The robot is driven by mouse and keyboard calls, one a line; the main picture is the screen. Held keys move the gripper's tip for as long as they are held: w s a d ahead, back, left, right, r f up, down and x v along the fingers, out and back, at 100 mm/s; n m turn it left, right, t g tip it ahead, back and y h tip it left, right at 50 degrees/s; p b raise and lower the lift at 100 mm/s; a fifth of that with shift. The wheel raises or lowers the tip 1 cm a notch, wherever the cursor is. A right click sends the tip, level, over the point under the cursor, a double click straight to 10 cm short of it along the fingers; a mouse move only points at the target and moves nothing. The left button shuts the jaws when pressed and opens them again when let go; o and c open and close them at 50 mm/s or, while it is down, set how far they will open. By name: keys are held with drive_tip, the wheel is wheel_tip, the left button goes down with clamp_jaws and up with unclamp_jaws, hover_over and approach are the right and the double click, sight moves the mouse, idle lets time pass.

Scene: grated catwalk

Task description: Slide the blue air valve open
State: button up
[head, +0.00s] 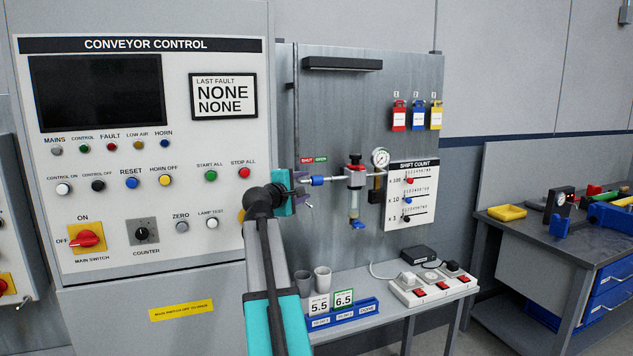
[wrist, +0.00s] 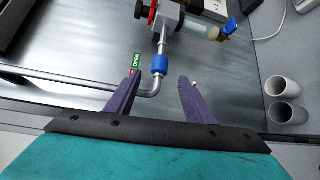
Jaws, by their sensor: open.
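The blue air valve is a blue sleeve (head: 317,181) on a thin metal pipe. It also shows in the wrist view (wrist: 159,66), just above the pipe's bend. A red SHUT label (head: 307,160) and a green OPEN label (head: 321,160) sit on the panel above it. In both views the sleeve appears roughly level with the green label. My gripper (head: 303,190) is open just left of the sleeve. In the wrist view its purple fingers (wrist: 160,78) stand apart on either side of the pipe, with the sleeve between and slightly beyond the tips. Contact cannot be told.
A regulator with a red knob (head: 355,161) and gauge (head: 380,158) stands right of the sleeve. The conveyor control panel (head: 150,255) is close on the left. Below is a shelf with two cups (head: 323,280) and a switched power strip (head: 430,290).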

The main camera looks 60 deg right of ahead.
sight(314, 182)
drive_tip(key=d, duration=0.3)
drive_tip(key=w+d+f+p, duration=0.1)
drive_tip(key=d, duration=0.3)
drive_tip(key=d+p, duration=0.1)
drive_tip(key=d, duration=0.3)
drive_tip(key=shift+w+d+f, duration=0.15)
drive_tip(key=shift+w+d, duration=0.1)
drive_tip(key=shift+w, duration=0.05)
drive_tip(key=shift+c, duration=0.3)
drive_tip(key=c, duration=1)
drive_tip(key=shift+w, duration=0.1)
